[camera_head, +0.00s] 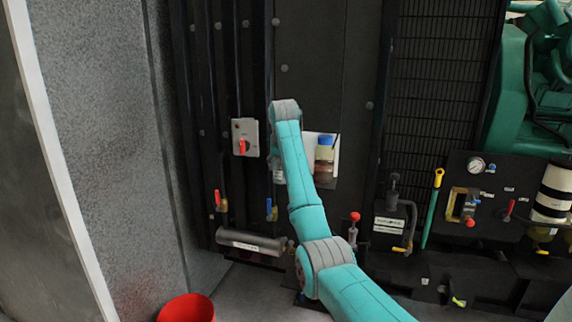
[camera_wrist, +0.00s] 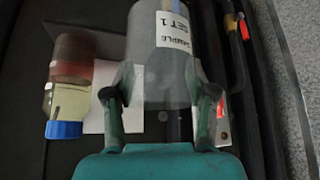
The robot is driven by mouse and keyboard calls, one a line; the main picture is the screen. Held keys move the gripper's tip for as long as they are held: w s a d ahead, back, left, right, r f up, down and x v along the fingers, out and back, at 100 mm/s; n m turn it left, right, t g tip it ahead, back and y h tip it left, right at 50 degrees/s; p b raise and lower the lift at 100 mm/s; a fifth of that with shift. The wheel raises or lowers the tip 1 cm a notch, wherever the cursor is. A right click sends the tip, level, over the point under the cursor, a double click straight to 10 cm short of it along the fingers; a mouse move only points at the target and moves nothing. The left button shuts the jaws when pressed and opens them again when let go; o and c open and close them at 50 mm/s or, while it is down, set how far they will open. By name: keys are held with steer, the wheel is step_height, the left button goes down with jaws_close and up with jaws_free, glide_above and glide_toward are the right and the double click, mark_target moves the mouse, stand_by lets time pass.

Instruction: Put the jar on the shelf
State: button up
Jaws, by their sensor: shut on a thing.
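My gripper (camera_wrist: 167,88) is shut on a greyish, see-through jar (camera_wrist: 150,45) with a white label reading "SAMPLE SET 1" in the wrist view. A finger lies on each side of it. In the head view my gripper (camera_head: 278,148) is at the end of the raised teal arm, in front of the dark panel, and the jar is mostly hidden. A second jar with a blue cap (camera_head: 324,155) and brownish contents stands right of the gripper against a white panel (camera_head: 308,147). It also shows at left in the wrist view (camera_wrist: 70,88). I cannot make out a shelf surface clearly.
A grey box with a red switch (camera_head: 244,138) is left of the gripper. Red and blue valve handles (camera_head: 269,208), a grey cylinder (camera_head: 250,242) and a red-knobbed lever (camera_head: 354,217) are lower. A red bucket (camera_head: 187,308) stands on the floor.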

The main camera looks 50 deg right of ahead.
steer(key=shift+s+a, duration=0.2)
steer(key=shift+a, duration=0.5)
steer(key=w+a+f+n+t+y, duration=0.1)
steer(key=a+f+n, duration=0.1)
steer(key=a+f, duration=1.3)
steer(key=w+a+f+n+y, duration=0.1)
steer(key=a+f+n, duration=0.1)
steer(key=a+f, duration=1.3)
steer(key=s+a+f+n+y, duration=0.1)
steer(key=s+a+f+n, duration=0.1)
steer(key=s+a+f, duration=0.7)
steer(key=s+a+f+n+y, duration=0.1)
steer(key=s+a+f+n, duration=0.1)
steer(key=s+a+f, duration=0.8)
steer(key=s+f, duration=0.3)
steer(key=f, duration=0.2)
steer(key=shift+s+a+f+n+t+y, duration=0.2)
steer(key=shift+a+f+n+t+y, duration=0.1)
steer(key=shift+f+n+t, duration=0.1)
